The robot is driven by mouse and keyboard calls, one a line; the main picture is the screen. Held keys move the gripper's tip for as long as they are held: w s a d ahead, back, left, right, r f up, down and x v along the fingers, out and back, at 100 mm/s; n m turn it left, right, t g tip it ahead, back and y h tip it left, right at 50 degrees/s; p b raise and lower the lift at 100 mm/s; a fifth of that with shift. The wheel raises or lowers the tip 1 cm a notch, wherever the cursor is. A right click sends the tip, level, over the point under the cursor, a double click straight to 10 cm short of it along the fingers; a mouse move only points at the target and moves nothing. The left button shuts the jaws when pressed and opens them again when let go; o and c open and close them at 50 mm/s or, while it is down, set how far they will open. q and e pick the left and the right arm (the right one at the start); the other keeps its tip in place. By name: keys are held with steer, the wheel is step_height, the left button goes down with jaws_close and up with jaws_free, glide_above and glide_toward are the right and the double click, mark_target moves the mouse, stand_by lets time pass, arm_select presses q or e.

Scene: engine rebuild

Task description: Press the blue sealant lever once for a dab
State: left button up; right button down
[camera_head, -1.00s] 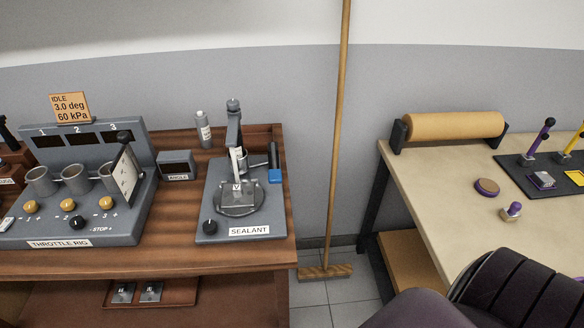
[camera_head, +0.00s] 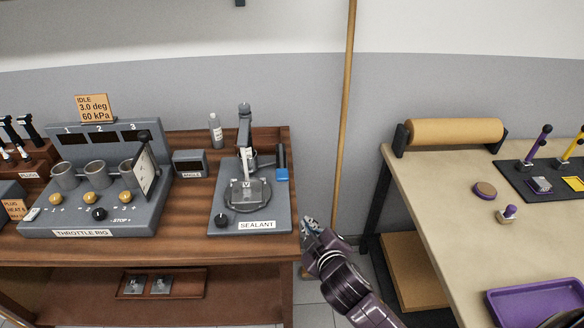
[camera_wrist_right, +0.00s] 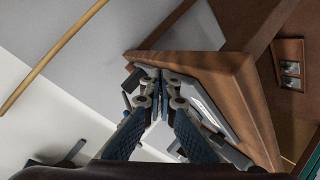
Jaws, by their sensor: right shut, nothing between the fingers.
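The sealant station is a grey plate (camera_head: 272,218) labelled SEALANT on the brown bench, with an upright dispenser (camera_head: 245,130) on it. Its blue lever (camera_head: 282,174) sticks out on the right side of the dispenser. A grey part (camera_head: 247,194) lies on the round platform under the nozzle. My right gripper (camera_head: 311,228) is shut and empty, just off the bench's right edge, to the right of and nearer than the lever, not touching it. In the right wrist view its fingertips (camera_wrist_right: 158,77) meet in front of the bench edge; the lever cannot be made out there. My left gripper is not in view.
The throttle rig (camera_head: 95,205) stands left of the sealant station, with a small angle display (camera_head: 189,163) between. A bottle (camera_head: 216,131) stands behind. A broom (camera_head: 345,110) leans on the wall in the gap before the pale right table (camera_head: 440,190).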

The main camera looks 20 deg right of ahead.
steer(key=w+a+r+n+t+y, duration=0.2)
steer(key=w+a+r+n, duration=0.15)
steer(key=r, duration=0.35)
steer(key=w+a+r+n+t+y, duration=0.3)
steer(key=r+n, duration=0.1)
steer(key=r, duration=0.3)
steer(key=w+a+r+n+t+y, duration=0.2)
steer(key=w+a+r+n, duration=0.15)
steer(key=r, duration=0.45)
steer(key=s+a+r+n+g+y, duration=0.1)
steer(key=a+r+n+g+y, duration=0.4)
steer(key=n, duration=0.6)
steer(key=s+a+r+n+g+y, duration=0.1)
steer(key=a+r+n+g+y, duration=0.15)
steer(key=a+n+y, duration=0.55)
steer(key=w+d+f+n+g+h, duration=0.3)
steer(key=d+f+n+g+h, duration=0.3)
steer(key=n, duration=0.5)
steer(key=w+d+f+n+t+h, duration=0.1)
steer(key=w+d+h, duration=0.3)
steer(key=d+h, duration=0.4)
steer(key=d+f, duration=0.1)
steer(key=d, duration=0.6)
steer(key=shift+d+f+p, duration=0.15)
steer(key=shift+f+p, duration=0.05)
steer(key=shift+p, duration=0.15)
steer(key=shift+f, duration=0.15)
